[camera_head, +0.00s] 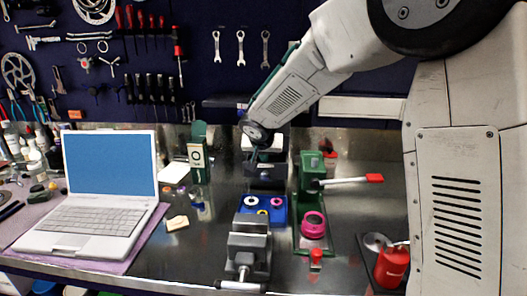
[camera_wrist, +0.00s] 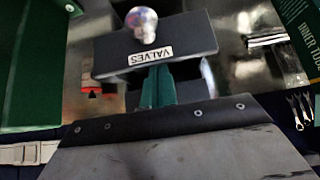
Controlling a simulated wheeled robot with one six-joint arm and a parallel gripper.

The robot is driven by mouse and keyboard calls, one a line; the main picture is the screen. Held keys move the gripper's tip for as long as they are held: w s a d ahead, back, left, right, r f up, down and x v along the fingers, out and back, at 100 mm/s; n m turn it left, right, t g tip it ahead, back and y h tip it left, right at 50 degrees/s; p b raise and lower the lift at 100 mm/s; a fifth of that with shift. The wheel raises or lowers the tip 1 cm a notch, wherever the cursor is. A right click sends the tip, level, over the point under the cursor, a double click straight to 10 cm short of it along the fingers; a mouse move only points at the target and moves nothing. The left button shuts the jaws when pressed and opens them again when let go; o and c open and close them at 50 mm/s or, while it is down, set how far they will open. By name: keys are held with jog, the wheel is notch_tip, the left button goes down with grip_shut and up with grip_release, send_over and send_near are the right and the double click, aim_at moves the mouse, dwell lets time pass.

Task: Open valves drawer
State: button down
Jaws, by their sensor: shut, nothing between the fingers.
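In the wrist view the valves drawer shows a dark front (camera_wrist: 195,38) with a white label (camera_wrist: 150,55) reading VALVES and a shiny round knob (camera_wrist: 142,24). My gripper (camera_wrist: 158,84) has greenish fingers, shut and empty, close to the label side of the front. The knob is on the far side of the label from the fingers, not between them. I cannot tell whether the fingers touch the drawer. In the head view my gripper (camera_head: 254,158) points down at a dark drawer unit (camera_head: 266,172) at the back of the bench, partly hiding it.
A blue tray (camera_head: 245,203) with coloured rings and a grey vise (camera_head: 249,246) stand in front of the unit. A green tool stand (camera_head: 310,175) with a red-tipped lever is to the right. A laptop (camera_head: 108,185) is at left. Tools hang on the back wall.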

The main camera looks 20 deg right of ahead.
jog(key=shift+w+d+f, duration=0.1)
jog(key=shift+w+f, duration=0.05)
jog(key=shift+f, duration=0.05)
jog(key=shift+s+a, duration=0.25)
jog(key=shift+s, duration=0.35)
jog(key=shift+s+a, duration=0.3)
jog(key=shift+s, duration=0.35)
jog(key=shift+s+a, duration=0.25)
jog(key=shift+s, duration=0.35)
